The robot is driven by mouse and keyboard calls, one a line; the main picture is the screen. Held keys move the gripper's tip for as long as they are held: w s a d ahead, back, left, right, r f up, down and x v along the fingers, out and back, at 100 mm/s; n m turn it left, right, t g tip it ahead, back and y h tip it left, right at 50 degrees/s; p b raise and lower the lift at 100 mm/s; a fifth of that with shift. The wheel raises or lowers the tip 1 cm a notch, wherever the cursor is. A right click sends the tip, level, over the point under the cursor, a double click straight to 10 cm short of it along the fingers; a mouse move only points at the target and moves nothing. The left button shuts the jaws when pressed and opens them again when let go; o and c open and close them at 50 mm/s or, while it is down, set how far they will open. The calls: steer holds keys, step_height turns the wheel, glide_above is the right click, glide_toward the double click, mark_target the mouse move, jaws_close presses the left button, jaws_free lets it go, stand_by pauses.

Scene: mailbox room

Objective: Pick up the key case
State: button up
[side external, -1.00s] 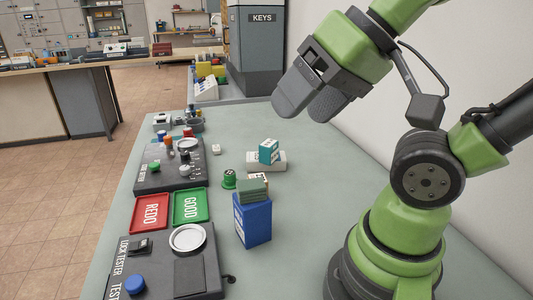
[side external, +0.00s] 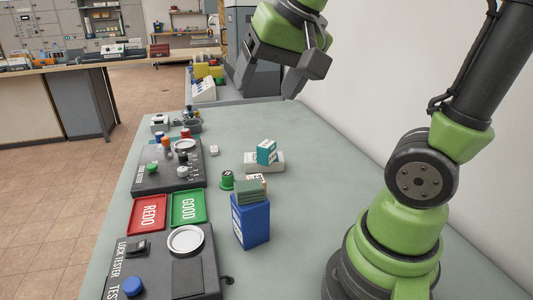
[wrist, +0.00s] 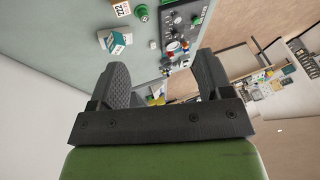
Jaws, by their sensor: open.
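I cannot tell for sure which thing is the key case. A small teal-and-white box (side external: 266,152) sits tilted on a white block (side external: 277,167); the box also shows in the wrist view (wrist: 116,42). A dark green block (side external: 250,191) lies on top of a blue box (side external: 252,222). A small green round piece (side external: 227,180) stands beside them. My gripper (side external: 244,72) is high above the far end of the table, well away from these things. In the wrist view its fingers (wrist: 162,66) are apart, with nothing held between them.
Red REDO (side external: 148,213) and green GOOD (side external: 188,208) trays lie between two dark tester panels (side external: 168,165) (side external: 165,265) at the table's left. Small coloured pieces stand on the far panel. A wall borders the right. The table's right side is largely clear.

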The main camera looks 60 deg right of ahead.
steer(key=w+d+f+m+g+h, duration=0.2)
steer(key=w+d+m, duration=0.1)
steer(key=w+d, duration=0.25)
steer(key=m+g+h, duration=0.2)
steer(key=m+g, duration=0.1)
steer(key=m, duration=0.3)
glide_toward(266, 143)
steer(key=shift+m+g, duration=0.3)
steer(key=shift+m, duration=0.2)
steer(key=x, duration=0.6)
steer(key=shift+d, duration=0.2)
steer(key=x, duration=0.6)
steer(key=shift+w+a+f, duration=0.1)
steer(key=shift+w+a, duration=0.05)
steer(key=shift+a, duration=0.05)
steer(key=c, duration=1.1)
